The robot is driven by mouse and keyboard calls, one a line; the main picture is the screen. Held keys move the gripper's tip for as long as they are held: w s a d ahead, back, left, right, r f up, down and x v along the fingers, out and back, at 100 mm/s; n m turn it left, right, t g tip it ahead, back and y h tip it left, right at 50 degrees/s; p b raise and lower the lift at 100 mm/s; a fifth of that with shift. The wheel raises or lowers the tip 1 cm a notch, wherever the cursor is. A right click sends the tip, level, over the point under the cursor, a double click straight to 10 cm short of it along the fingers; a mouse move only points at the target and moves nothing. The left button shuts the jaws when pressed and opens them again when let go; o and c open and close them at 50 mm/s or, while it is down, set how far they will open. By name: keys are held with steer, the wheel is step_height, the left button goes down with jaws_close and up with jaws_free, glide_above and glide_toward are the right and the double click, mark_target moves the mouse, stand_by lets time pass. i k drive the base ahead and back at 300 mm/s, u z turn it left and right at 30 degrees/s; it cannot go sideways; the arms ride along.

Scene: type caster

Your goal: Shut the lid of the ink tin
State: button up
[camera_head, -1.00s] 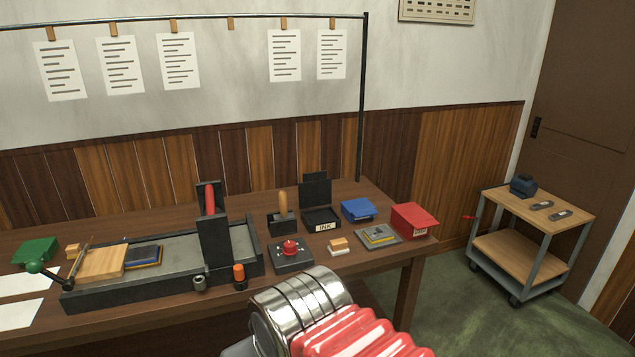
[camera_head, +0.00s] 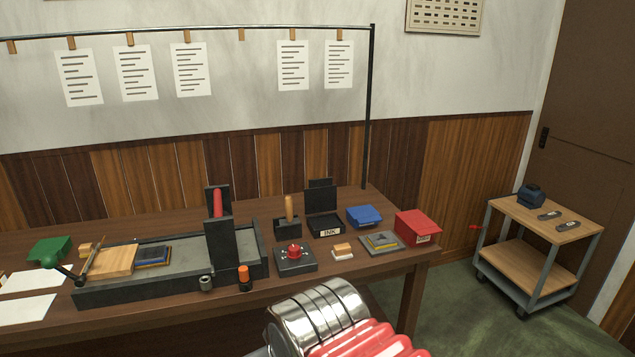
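The ink tin (camera_head: 327,228) is a black box with a pale INK label on its front, near the right part of the table. Its black lid (camera_head: 321,199) stands upright at the back, so the tin is open. My arm shows at the bottom of the view as a chrome and red ribbed part, in front of the table and well short of the tin. My gripper's fingers are not in view.
Close around the tin stand a wooden-handled tool in a black holder (camera_head: 287,227), a blue box (camera_head: 364,216), a black box with a red knob (camera_head: 295,259), a small brush-like block (camera_head: 342,252), a grey tray (camera_head: 369,248) and a red box (camera_head: 418,226). A trolley (camera_head: 541,220) stands right.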

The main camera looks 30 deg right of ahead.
mark_target(320, 196)
steer(key=z, duration=0.6)
steer(key=i, duration=1)
steer(key=u, duration=1.2)
steer(key=k, duration=0.4)
steer(key=z, duration=0.1)
